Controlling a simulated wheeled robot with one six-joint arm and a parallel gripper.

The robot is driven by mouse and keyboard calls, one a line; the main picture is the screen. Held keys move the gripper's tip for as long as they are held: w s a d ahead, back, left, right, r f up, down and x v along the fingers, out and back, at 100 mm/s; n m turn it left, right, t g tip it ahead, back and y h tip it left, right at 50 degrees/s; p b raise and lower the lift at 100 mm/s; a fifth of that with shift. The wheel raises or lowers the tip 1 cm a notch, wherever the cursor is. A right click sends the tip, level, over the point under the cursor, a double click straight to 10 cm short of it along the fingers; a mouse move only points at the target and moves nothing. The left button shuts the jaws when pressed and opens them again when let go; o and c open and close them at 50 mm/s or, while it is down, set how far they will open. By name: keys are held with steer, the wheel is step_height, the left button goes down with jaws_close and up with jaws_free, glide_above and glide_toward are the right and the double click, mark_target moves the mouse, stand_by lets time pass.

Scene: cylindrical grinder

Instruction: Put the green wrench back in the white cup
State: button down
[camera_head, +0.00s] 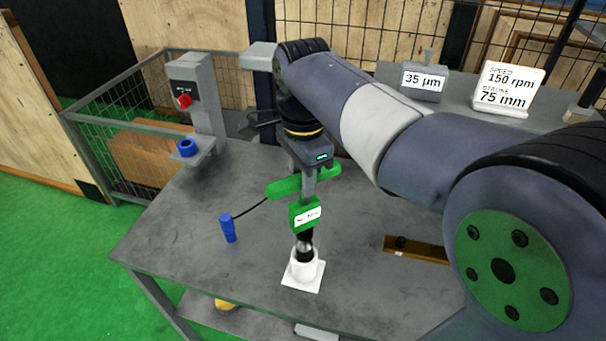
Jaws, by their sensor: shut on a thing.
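The green wrench (306,215) is upright, with a green crosspiece at its top, a white label on its body and a dark, silver-tipped lower end. My gripper (308,186) points down and is shut on the wrench's upper green part. The white cup (304,271) stands on a white square base on the grey table, directly below the wrench. The wrench's lower end is at the cup's mouth; I cannot tell how deep it sits inside.
A blue cylinder with a black cable (228,228) stands left of the cup. A brown bar (416,249) lies to the right. A grey stand with a red knob (190,100) is at the back left. Signs (507,88) stand at the back right. The table's front edge is near the cup.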

mark_target(303, 210)
steer(key=shift+f+b, duration=3.15)
steer(key=shift+f, duration=1.85)
steer(key=c, duration=1.1)
jaws_free()
step_height(303, 210, up, 11)
steer(key=shift+f, duration=0.1)
steer(key=shift+f, duration=0.1)
step_height(303, 210, down, 11)
steer(key=shift+r, duration=0.1)
steer(key=shift+r+p, duration=0.35)
steer(key=shift+r, duration=0.25)
